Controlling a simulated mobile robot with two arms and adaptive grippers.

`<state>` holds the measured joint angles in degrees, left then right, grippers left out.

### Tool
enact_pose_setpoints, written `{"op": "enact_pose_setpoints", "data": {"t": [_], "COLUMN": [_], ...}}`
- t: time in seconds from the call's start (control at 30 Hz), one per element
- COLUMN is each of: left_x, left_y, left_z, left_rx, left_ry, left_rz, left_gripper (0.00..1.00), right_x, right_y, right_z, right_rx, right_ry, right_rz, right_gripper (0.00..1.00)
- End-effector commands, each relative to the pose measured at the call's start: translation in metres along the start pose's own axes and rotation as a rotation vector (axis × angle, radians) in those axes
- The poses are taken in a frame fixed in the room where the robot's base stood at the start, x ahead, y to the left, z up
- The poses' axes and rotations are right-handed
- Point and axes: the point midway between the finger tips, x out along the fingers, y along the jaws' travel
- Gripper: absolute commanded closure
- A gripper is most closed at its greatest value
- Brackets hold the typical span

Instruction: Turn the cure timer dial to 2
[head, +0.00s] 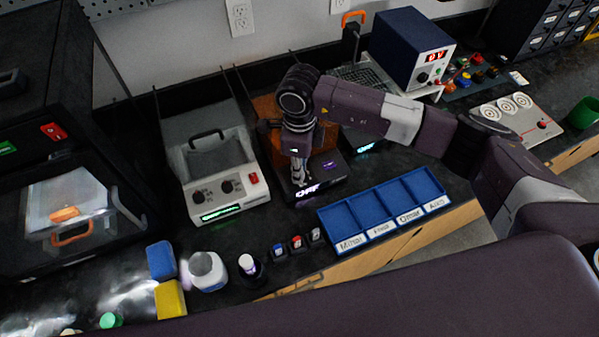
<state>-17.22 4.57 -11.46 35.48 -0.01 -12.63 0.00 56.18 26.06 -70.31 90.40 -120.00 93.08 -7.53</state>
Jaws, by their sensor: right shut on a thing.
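The cure unit is a black box (335,180) with an orange cover (268,112) behind my arm. A lit display (307,190) on its front appears to read OFF. My right gripper (299,181) points down onto the front panel, just above the display. It is shut on what appears to be the cure timer dial, which the fingers hide, so its pointer setting cannot be read. A small purple light (329,165) shows beside the fingers. My left gripper is not in view.
A grey machine (190,130) with two black knobs stands left of the cure unit. A blue divided tray (327,217) lies to the right front. Small bottles (207,270) and coloured blocks (161,260) line the front edge. A blue power supply (398,48) stands behind.

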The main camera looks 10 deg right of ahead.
Motion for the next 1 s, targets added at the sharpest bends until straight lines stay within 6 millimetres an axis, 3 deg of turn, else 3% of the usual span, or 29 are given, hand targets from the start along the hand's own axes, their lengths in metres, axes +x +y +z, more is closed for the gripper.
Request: {"op": "enact_pose_setpoints", "data": {"t": [0.6, 1.0], "left_x": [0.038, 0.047], "left_y": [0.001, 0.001], "left_z": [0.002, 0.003], "left_rx": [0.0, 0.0], "left_ry": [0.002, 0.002], "left_rz": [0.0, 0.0], "left_gripper": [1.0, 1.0], "right_x": [0.001, -0.001], "right_y": [-0.002, -0.002], "right_z": [0.0, 0.0], "right_rx": [0.554, 0.748], "right_ry": [-0.003, -0.003], "right_rz": [-0.004, -0.002], "right_gripper": [1.0, 1.0]}}
